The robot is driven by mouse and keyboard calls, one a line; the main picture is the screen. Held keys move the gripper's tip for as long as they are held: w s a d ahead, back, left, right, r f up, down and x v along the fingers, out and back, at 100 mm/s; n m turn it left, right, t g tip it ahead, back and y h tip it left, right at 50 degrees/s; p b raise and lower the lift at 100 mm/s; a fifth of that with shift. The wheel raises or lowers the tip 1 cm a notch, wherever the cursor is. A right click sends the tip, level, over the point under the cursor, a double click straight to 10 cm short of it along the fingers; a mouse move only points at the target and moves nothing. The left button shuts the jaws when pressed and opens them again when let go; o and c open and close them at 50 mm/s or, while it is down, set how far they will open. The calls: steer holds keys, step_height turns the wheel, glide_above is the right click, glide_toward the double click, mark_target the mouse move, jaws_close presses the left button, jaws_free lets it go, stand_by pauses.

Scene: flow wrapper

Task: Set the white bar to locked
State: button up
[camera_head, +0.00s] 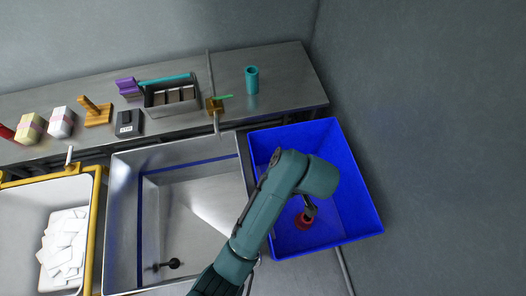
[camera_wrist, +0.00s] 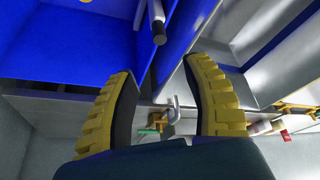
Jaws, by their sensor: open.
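A pale bar (camera_head: 216,122) hangs at the front edge of the steel table, below a brown block with a green tab. It seems to match the white hooked bar (camera_wrist: 172,104) in the wrist view, small and far beyond my fingers. A smaller white lever (camera_head: 69,155) stands by the yellow frame at the left; I cannot tell for sure which is the task's bar. My gripper (camera_wrist: 160,68) is open and empty, its yellow ribbed fingers apart. In the head view, my arm mostly hides it over the blue bin, well right of both.
The blue bin (camera_head: 356,222) stands at right, with a red round thing (camera_head: 304,220) low inside. A steel basin (camera_head: 128,250) is left of my arm. A dark-tipped rod (camera_wrist: 158,22) shows near my fingers. The table (camera_head: 290,75) holds a teal cup (camera_head: 252,79) and several blocks.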

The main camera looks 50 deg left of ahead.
steer(key=b+x, duration=0.5)
steer(key=x, duration=1)
steer(key=shift+f, duration=0.25)
steer(key=shift+d, duration=0.1)
jaws_close()
